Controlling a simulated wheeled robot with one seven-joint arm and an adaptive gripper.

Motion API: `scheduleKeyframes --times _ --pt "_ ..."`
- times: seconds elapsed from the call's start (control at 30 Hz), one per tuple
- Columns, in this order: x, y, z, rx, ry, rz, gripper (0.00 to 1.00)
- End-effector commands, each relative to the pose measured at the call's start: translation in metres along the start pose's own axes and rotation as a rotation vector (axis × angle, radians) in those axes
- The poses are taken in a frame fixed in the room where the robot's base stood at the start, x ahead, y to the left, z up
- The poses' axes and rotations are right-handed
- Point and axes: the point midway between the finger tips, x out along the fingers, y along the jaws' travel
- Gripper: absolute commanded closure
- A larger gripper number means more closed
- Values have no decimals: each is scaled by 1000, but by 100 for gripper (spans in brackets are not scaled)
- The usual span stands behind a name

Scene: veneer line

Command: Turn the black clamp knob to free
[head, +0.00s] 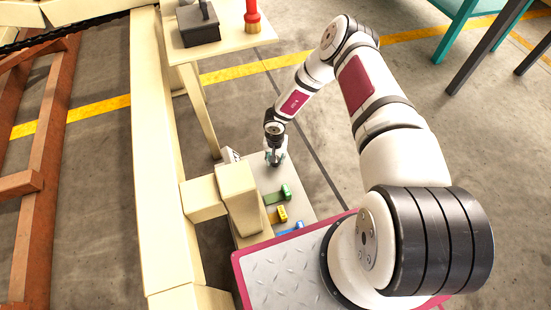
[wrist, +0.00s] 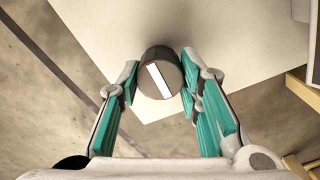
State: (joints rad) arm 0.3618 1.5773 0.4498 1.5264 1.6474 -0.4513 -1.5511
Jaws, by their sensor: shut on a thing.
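The black clamp knob (wrist: 160,72) is a round dark knob with a white bar marked across its top. In the wrist view the bar runs slantwise, from upper left to lower right. My gripper (wrist: 158,82) has its teal-padded fingers on both sides of the knob, shut on it. In the head view my gripper (head: 275,157) points down at the far part of the pale panel (head: 258,170). The knob is hidden there by the gripper.
Green (head: 275,196), yellow (head: 279,214) and blue (head: 291,229) pieces lie on the panel's near part. A cream post (head: 238,195) stands close on the left. A table (head: 228,40) with a black box (head: 198,26) and a red object (head: 252,16) is behind.

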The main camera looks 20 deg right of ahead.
Motion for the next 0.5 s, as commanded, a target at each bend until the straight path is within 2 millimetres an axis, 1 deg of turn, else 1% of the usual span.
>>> scheduleKeyframes --times 0.2,0.5 --pt "0 0 0 -34 -1 0 95" --pt "0 0 0 -39 -1 0 95"
